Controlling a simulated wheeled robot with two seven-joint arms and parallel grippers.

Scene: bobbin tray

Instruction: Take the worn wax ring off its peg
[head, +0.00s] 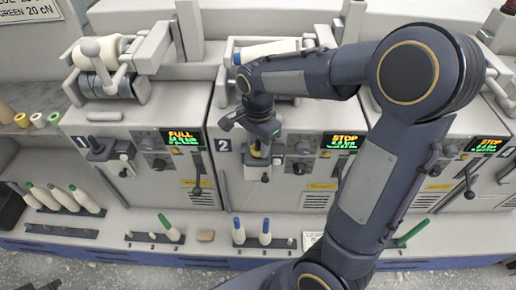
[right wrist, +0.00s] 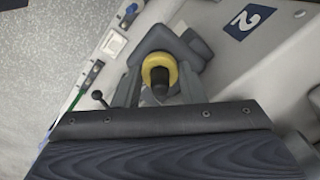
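The yellow wax ring (right wrist: 146,70) sits around a dark peg (right wrist: 160,78) in the right wrist view. It also shows as a small yellow spot in the head view (head: 256,150), on the front of the unit marked 2. My right gripper (head: 257,139) is at the ring, pointing down at it. In the right wrist view its two fingers stand on either side of the ring and look open, with the ring between them. Whether either finger touches the ring is unclear. A dark piece at the bottom left edge of the head view (head: 42,285) may be my left gripper.
My right arm covers much of the right half of the head view. Small levers and knobs (head: 302,147) stand beside the peg. Several bobbins (head: 265,232) stand on the shelf below. A white bobbin with a blue end (head: 268,51) lies above unit 2.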

